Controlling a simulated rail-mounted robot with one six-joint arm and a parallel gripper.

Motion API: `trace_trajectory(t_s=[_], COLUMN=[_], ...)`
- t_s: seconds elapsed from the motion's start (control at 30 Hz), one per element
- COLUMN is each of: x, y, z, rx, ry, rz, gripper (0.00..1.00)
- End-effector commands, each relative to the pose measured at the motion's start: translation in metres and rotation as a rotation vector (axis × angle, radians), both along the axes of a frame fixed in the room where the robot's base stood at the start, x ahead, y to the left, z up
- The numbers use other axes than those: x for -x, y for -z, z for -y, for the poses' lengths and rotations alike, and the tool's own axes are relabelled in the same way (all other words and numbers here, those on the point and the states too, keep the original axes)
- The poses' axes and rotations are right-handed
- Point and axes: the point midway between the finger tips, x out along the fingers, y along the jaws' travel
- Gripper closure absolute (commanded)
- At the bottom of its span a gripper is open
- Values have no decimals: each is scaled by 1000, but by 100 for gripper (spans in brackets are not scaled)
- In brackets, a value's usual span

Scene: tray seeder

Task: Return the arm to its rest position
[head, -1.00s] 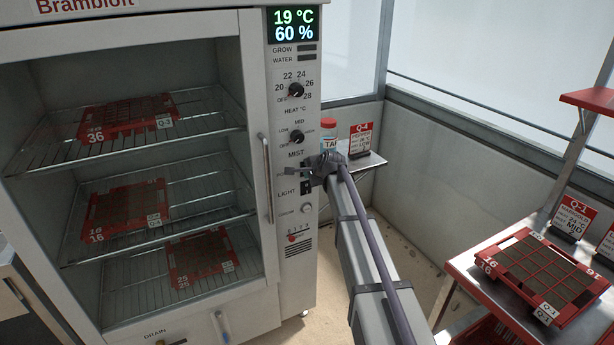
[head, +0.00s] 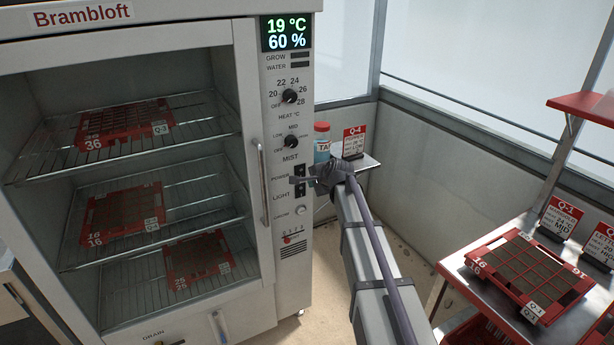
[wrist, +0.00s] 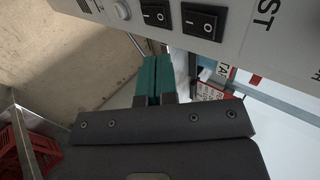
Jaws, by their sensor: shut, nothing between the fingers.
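My gripper (head: 294,180) is in front of the cabinet's control panel, near the POWER and LIGHT labels. In the wrist view its two teal fingers (wrist: 153,78) are together with nothing between them. Two black rocker switches show at the top of the wrist view, one on the left (wrist: 156,14) and one on the right (wrist: 202,21). The fingertips look apart from the panel there. In the head view my gripper partly covers the switch area, and my arm reaches in from the lower right.
The growth cabinet (head: 247,90) holds red seed trays on wire shelves behind its handled door. A small side shelf (head: 367,163) carries a red-capped bottle (head: 321,145) and a Q-4 card (head: 354,142). A bench (head: 470,262) with a red tray (head: 527,272) stands at right.

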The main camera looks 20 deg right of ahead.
Motion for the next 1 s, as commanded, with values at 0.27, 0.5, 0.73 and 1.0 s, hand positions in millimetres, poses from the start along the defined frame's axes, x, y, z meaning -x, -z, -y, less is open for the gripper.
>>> trace_trajectory(t_s=[0.27,0.5,0.73,1.0], x=[49,69,260,369], y=[-31,-16,20,17], z=[11,6,-39,-80], rx=[0,155,605,741], ry=[0,-178,-927,-1251], rz=[-2,-64,-420,-576], gripper=[100,100,100,100])
